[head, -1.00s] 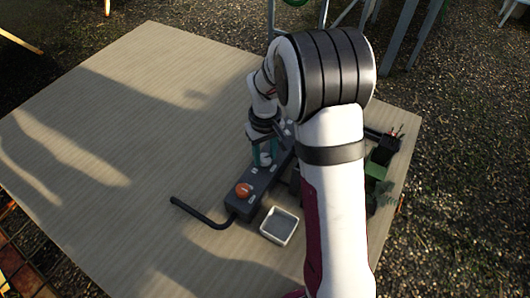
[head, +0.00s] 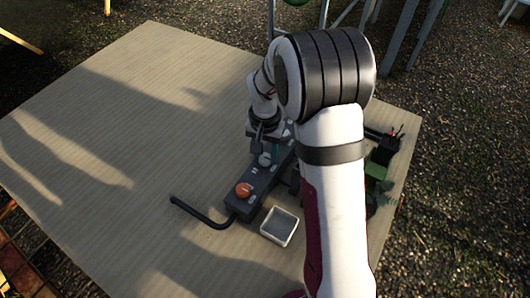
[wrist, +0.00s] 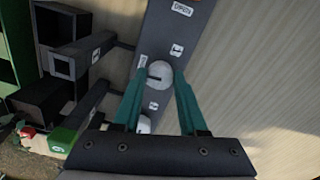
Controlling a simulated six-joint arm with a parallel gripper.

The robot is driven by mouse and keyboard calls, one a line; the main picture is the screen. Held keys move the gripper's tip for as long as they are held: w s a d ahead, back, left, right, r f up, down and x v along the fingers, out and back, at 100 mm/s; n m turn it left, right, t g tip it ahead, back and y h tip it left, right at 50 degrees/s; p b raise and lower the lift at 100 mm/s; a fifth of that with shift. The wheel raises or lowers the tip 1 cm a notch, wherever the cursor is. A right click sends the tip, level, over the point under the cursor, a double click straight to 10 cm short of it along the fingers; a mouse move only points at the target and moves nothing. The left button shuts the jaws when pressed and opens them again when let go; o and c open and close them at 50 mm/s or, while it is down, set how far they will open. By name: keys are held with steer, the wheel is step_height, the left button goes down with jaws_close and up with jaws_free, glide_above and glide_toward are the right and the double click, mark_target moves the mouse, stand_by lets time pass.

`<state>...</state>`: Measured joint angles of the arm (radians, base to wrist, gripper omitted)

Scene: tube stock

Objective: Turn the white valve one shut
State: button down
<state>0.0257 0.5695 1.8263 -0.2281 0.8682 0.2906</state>
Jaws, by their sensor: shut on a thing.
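The white valve (wrist: 159,75) is a round knob with a dark pointer line, set on a dark grey manifold box (wrist: 152,38). In the head view the white valve (head: 264,160) sits behind an orange knob (head: 243,190). My gripper (wrist: 160,74) has its two teal fingers on either side of the white knob, shut on it. Its lower end also shows over the box in the head view (head: 265,155). A label reading OPEN (wrist: 183,8) and smaller white labels lie around the box top. The pointer's exact setting is hard to read.
A black bent pipe (head: 202,217) leaves the box's near end. A small white-rimmed tray (head: 292,234) stands close to that end. Dark and green bins (wrist: 14,45) stand beside the box. The table (head: 120,110) left of the box is clear.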

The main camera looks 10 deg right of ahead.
mark_target(265, 158)
steer(key=shift+m, duration=0.4)
steer(key=shift+c, duration=2.2)
jaws_free()
step_height(265, 158, up, 16)
steer(key=shift+s+f, duration=0.1)
steer(key=s+a+f+y, duration=0.1)
steer(key=s+a, duration=0.1)
steer(key=s, duration=1.1)
steer(key=s+a+f+n, duration=0.1)
steer(key=s+a, duration=0.1)
steer(key=s, duration=1.2)
steer(key=shift+a+f+y, duration=0.25)
steer(key=shift+f+y, duration=0.05)
steer(key=shift+y, duration=0.1)
